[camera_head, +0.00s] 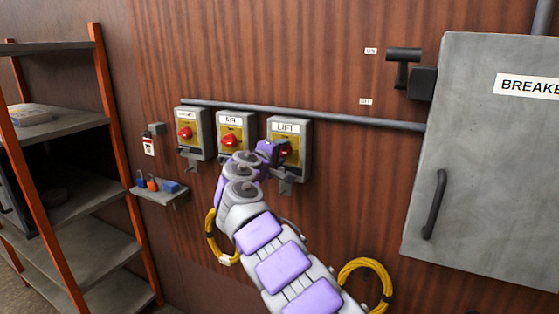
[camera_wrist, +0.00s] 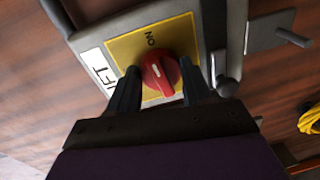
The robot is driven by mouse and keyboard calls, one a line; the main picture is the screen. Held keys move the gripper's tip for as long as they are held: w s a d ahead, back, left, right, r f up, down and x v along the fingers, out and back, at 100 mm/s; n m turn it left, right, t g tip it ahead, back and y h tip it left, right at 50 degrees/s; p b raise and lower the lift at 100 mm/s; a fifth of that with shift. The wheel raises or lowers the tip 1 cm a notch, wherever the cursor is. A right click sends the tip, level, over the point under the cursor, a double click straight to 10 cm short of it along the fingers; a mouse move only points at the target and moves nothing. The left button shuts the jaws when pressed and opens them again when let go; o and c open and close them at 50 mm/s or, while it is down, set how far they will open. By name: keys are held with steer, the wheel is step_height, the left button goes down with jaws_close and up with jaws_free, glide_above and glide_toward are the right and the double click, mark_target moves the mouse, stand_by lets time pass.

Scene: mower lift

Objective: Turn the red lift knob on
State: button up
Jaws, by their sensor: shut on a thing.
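The red lift knob (camera_wrist: 160,75) sits on a yellow plate (camera_wrist: 125,47) on a grey switch box with a "LIFT" label, sideways in the wrist view. The word "ON" shows on the plate above the knob. In the head view the lift box (camera_head: 303,133) is the rightmost of three, and its knob is mostly hidden behind my gripper (camera_head: 283,152). In the wrist view my gripper's two dark fingers (camera_wrist: 162,88) stand on either side of the knob, shut on it. A pale line marks the knob's face, tilted in the picture.
Two similar boxes with red knobs, the middle one (camera_head: 230,135) and the left one (camera_head: 191,135), stand close by. A grey conduit (camera_head: 330,113) runs above them. A breaker cabinet (camera_head: 480,190) is at right, shelves (camera_head: 75,128) at left, and a yellow cable coil (camera_head: 367,280) hangs below.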

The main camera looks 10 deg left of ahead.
steer(key=shift+f+m+b, duration=0.35)
steer(key=shift+m+b, duration=0.05)
steer(key=shift+m, duration=0.1)
stand_by(0.3)
steer(key=o, duration=1)
steer(key=shift+o, duration=0.2)
steer(key=shift+r, duration=0.1)
steer(key=p+v, duration=0.1)
steer(key=v, duration=1.6)
